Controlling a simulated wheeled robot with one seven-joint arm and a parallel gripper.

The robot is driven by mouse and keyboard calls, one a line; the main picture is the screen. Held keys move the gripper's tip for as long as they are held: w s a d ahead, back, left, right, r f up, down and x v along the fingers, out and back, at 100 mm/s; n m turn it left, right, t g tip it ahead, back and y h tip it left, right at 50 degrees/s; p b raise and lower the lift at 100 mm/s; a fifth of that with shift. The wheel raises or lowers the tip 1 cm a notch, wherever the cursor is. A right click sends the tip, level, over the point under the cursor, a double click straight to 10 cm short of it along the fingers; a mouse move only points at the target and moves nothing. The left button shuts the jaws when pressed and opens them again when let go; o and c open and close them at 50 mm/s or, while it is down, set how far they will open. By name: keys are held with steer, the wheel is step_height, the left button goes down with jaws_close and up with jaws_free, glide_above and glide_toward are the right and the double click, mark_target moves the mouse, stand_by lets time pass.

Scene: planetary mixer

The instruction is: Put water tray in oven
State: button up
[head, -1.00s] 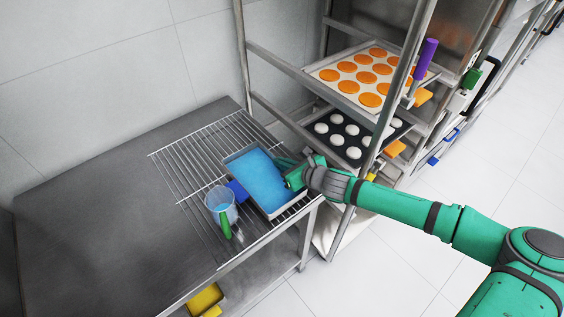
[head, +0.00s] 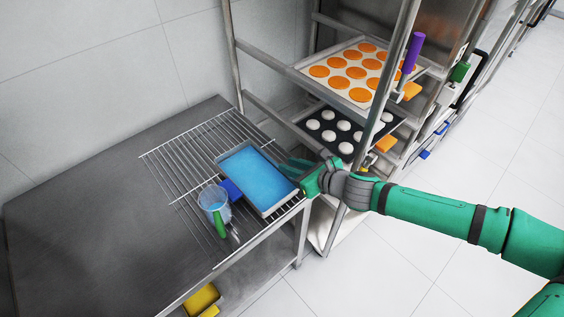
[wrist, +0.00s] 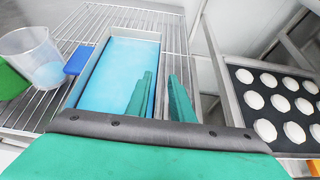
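The water tray (head: 262,178), a grey rectangular pan filled with blue water, lies flat on a wire rack (head: 181,160) on the steel table. It also shows in the wrist view (wrist: 110,75). A blue block (head: 231,190) sits at its left side. My gripper (head: 296,165) is at the tray's right edge. In the wrist view its two green fingers (wrist: 162,98) stand apart, one over the tray's inside and the other outside its right wall. I cannot tell whether they touch it. No oven opening is clearly recognisable.
A clear jug (head: 213,200) with a green handle and blue water stands left of the tray. To the right, a metal frame holds trays of orange discs (head: 352,73) and white rounds (head: 343,132). Its upright posts stand near my arm. The table's left side (head: 100,200) is bare.

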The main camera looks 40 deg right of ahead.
steer(key=shift+v, duration=1.5)
